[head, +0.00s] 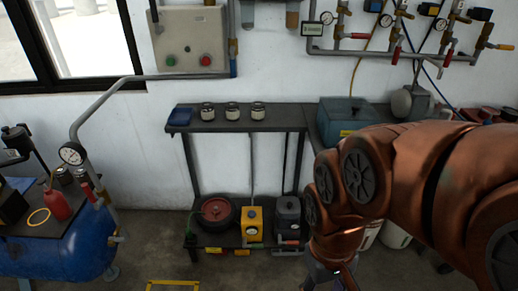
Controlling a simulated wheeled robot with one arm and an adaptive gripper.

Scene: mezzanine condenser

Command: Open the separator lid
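A teal box (345,116) with a yellow label on its front stands on the right bench, left of my arm. It may be the separator; its top looks closed, and no hinge or handle can be made out. My arm covers the bench in front of it. My gripper (332,283) points down at the bottom edge of the head view, low and well apart from the teal box. Only a dark, small part of it shows below my wrist, and its fingertips are cut off or too unclear to read.
A blue tank (85,245) stands left.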

